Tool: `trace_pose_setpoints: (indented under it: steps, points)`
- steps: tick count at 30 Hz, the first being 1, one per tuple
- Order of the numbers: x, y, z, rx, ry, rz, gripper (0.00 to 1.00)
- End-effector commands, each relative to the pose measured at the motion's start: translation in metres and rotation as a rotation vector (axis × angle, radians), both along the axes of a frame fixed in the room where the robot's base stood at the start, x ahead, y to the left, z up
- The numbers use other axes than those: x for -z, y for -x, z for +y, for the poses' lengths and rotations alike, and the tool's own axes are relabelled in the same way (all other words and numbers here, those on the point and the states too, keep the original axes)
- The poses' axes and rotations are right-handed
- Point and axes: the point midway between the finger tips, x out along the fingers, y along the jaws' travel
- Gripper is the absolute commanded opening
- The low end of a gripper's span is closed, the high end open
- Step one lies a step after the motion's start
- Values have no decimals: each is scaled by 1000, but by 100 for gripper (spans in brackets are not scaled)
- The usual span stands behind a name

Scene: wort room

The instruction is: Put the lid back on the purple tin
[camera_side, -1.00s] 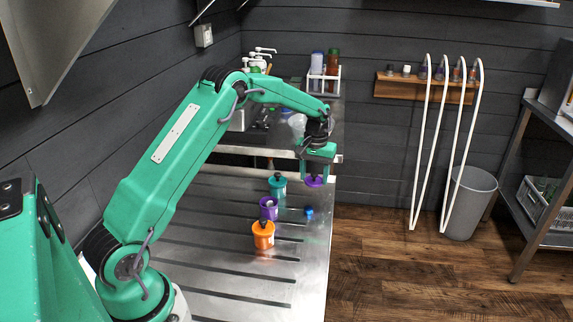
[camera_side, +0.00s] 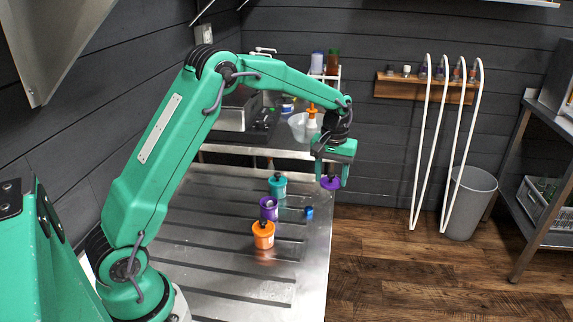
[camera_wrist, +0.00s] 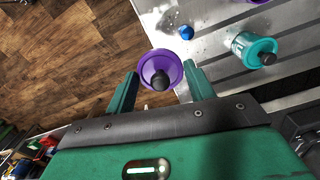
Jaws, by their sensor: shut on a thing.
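The purple lid (camera_side: 331,184), round with a dark knob, hangs at the tips of my gripper (camera_side: 331,176), which is shut on it. In the wrist view the lid (camera_wrist: 161,66) sits between my two green fingers, knob toward the camera. The purple tin (camera_side: 268,209) stands upright on the metal table, left of and nearer the camera than the lid; the two are apart. Only a sliver of the tin shows at the top edge of the wrist view. The lid is at or past the table's right edge, over the wooden floor in the wrist view.
A teal tin (camera_side: 277,185) with a dark knob stands behind the purple tin, and an orange tin (camera_side: 263,236) stands in front. A small blue object (camera_side: 309,212) lies to the right. The ribbed metal table (camera_side: 220,270) is clear toward the front.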

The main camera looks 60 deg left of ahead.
Motion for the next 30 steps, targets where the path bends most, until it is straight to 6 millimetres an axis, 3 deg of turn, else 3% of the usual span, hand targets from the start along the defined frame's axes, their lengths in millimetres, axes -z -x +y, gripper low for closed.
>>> trace_pose_setpoints:
  steps: [17,23,30]
  points:
    - [-3,7,8,0,0,-2,32]
    - [-7,31,30,-4,-1,-1,32]
    - [-12,79,64,-4,0,-2,32]
